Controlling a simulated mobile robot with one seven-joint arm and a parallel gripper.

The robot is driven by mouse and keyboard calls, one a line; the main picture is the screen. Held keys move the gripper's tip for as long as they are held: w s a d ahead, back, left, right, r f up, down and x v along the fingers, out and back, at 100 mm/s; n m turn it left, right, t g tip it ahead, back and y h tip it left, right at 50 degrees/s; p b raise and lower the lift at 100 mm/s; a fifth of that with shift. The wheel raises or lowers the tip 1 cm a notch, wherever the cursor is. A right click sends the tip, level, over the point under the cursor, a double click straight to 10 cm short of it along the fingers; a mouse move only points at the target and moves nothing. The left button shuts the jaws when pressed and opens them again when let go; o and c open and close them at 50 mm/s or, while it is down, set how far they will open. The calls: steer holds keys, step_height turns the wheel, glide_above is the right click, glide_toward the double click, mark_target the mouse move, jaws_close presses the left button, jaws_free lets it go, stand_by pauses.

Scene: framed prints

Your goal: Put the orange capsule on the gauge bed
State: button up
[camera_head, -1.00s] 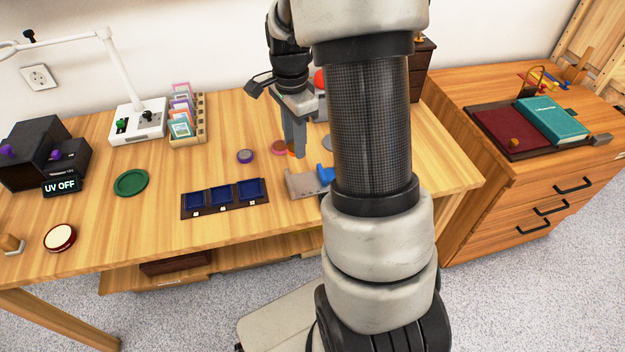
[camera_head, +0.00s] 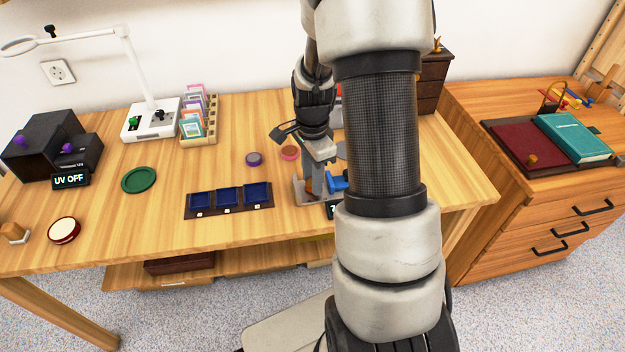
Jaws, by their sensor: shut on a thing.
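My gripper (camera_head: 316,188) points down at the grey gauge (camera_head: 299,196) near the front of the wooden table, right of centre. It is shut on the orange capsule (camera_head: 309,185), of which only a small patch shows between and beside the fingers. The capsule is over or at the gauge bed; I cannot tell whether it touches it. A blue part (camera_head: 338,182) of the gauge shows just right of the fingers. My arm hides the gauge's right side.
A purple disc (camera_head: 254,159) and a pinkish disc (camera_head: 290,153) lie behind the gauge. A dark tray (camera_head: 229,211) with blue wells is to its left. A green dish (camera_head: 139,180) lies farther left. The table between the dish and the tray is clear.

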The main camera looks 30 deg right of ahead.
steer(key=shift+f, duration=0.2)
steer(key=shift+f, duration=0.15)
steer(key=o, duration=1)
